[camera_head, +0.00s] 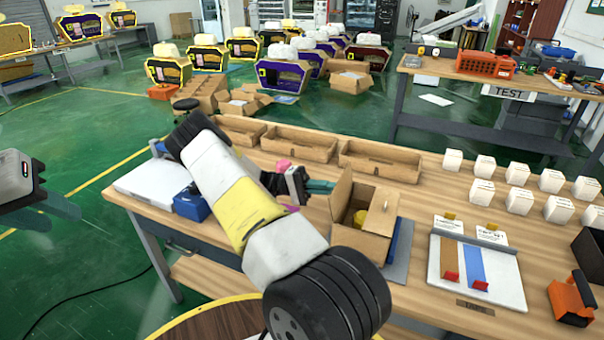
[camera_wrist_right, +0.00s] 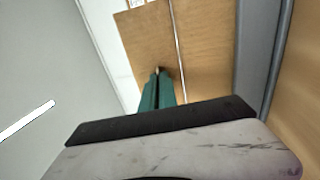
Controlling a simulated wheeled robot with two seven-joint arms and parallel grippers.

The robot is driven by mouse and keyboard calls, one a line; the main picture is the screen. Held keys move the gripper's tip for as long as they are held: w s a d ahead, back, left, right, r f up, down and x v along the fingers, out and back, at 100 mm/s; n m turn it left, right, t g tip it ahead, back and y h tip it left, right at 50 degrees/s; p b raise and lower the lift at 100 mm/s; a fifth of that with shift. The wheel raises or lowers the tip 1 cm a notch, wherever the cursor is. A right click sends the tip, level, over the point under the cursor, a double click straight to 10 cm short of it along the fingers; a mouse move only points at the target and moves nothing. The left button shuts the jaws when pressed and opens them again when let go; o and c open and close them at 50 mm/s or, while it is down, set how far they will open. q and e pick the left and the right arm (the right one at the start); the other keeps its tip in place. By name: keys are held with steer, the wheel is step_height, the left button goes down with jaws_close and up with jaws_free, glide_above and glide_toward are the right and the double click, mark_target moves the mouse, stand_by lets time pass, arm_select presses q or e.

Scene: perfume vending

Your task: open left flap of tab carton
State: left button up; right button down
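The tab carton (camera_head: 362,243) is an open brown box on the wooden bench, with a yellow item (camera_head: 360,217) inside. Its left flap (camera_head: 342,197) stands up and its right flap (camera_head: 383,208) also stands raised. My right gripper (camera_head: 330,187) is at the left flap's outer side with its teal fingers together. In the right wrist view the closed fingers (camera_wrist_right: 157,78) reach a brown cardboard panel (camera_wrist_right: 150,40) and seem to touch it; nothing clearly sits between them. My left gripper (camera_head: 65,215) hangs at the left edge, away from the bench, fingers apart and empty.
Three cardboard trays (camera_head: 380,160) line the bench's back edge. A blue box (camera_head: 191,204) is on the left. A white board (camera_head: 478,270) with strips, white boxes (camera_head: 518,202) and an orange-black tool (camera_head: 573,299) are on the right. My right arm crosses the bench's middle.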

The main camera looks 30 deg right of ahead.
steer(key=shift+f+g, duration=0.1)
steer(key=shift+g, duration=0.2)
steer(key=c, duration=1.6)
jaws_free()
steer(key=shift+c, duration=0.2)
steer(key=shift+r, duration=0.35)
steer(key=s+a+r, duration=0.4)
steer(key=s+a, duration=0.7)
steer(key=shift+s+r, duration=0.15)
steer(key=shift+s, duration=0.2)
